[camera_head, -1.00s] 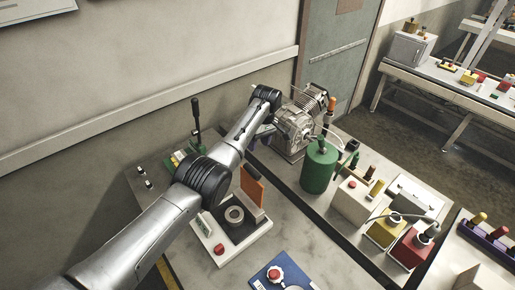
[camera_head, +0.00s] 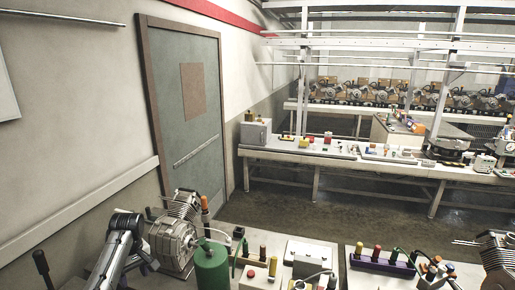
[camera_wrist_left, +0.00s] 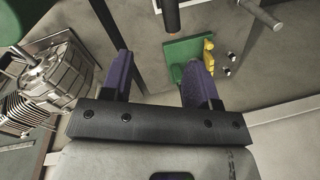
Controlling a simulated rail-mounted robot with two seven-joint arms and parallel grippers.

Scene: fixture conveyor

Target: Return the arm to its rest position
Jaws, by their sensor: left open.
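My left arm (camera_head: 112,255) rises from the bottom left of the head view. My left gripper (camera_head: 148,258) is partly hidden beside the arm, close to the grey finned engine (camera_head: 172,240). In the left wrist view, the two purple fingers (camera_wrist_left: 162,78) of my left gripper are apart, with nothing between them. The finned engine (camera_wrist_left: 60,75) is left of the fingers there, and a green block (camera_wrist_left: 185,58) with a yellow part shows behind the right finger. My right gripper is not in view.
A green canister (camera_head: 212,268) and an orange-topped tool stand beside the engine. A white box (camera_head: 310,252) and a purple tray (camera_head: 382,264) are farther right. A lever (camera_head: 42,266) rises at the lower left. A long bench (camera_head: 330,160) is across the open floor.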

